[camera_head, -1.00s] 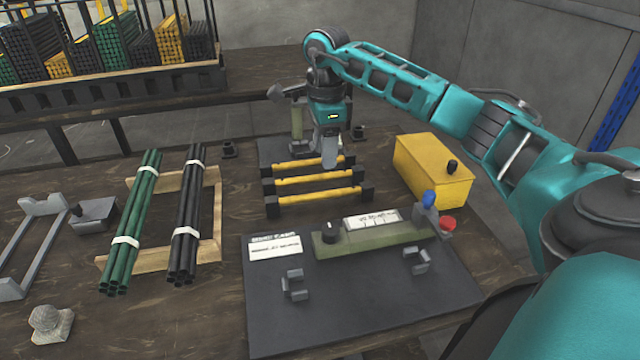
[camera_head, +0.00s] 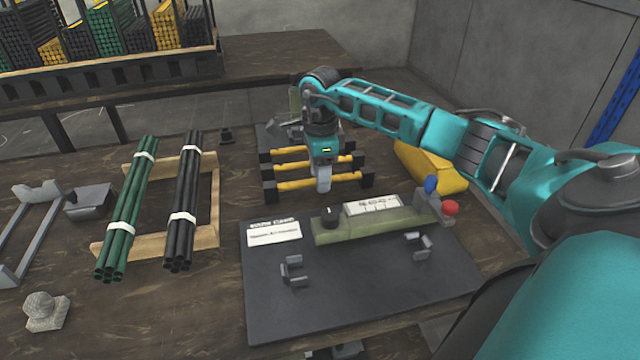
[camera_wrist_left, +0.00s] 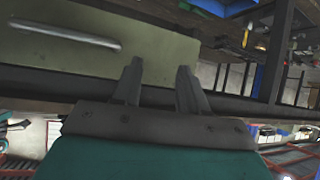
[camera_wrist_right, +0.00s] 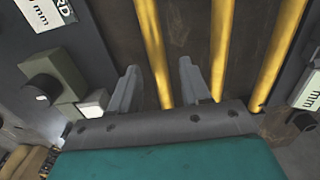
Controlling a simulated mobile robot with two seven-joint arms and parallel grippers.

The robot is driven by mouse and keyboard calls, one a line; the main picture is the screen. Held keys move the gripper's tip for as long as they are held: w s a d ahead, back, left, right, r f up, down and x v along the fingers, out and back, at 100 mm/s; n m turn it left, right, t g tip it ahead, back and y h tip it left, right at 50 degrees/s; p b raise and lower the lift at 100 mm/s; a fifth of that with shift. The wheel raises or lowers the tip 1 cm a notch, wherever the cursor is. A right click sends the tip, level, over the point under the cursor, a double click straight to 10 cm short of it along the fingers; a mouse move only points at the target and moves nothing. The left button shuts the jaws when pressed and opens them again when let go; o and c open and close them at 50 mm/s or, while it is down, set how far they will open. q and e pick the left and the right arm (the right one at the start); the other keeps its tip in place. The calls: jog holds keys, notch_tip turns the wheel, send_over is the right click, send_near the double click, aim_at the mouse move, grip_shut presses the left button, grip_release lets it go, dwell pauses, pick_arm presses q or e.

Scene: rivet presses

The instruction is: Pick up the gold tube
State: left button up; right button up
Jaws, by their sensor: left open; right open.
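Three gold tubes lie side by side across black end holders: the far tube (camera_head: 291,151), the middle tube (camera_head: 292,168) and the near tube (camera_head: 294,185). My right gripper (camera_head: 323,186) points down over them, open and empty. The right wrist view shows its two fingers (camera_wrist_right: 158,75) on either side of the leftmost gold tube (camera_wrist_right: 153,42); the other two tubes (camera_wrist_right: 222,45) run to the right. I cannot tell how far the fingertips are above the tube. My left gripper (camera_wrist_left: 160,75) is open and empty in the left wrist view, facing a greenish panel.
A dark board (camera_head: 275,315) with a green fixture (camera_head: 372,229) and red button (camera_head: 450,207) sits in front of the tubes. A yellow box (camera_head: 433,172) stands right. Green (camera_head: 130,210) and black (camera_head: 183,210) tube bundles lie left.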

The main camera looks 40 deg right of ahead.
notch_tip(320, 180, down, 2)
jog(key=shift+f, duration=0.2)
jog(key=shift+r, duration=0.1)
grip_shut()
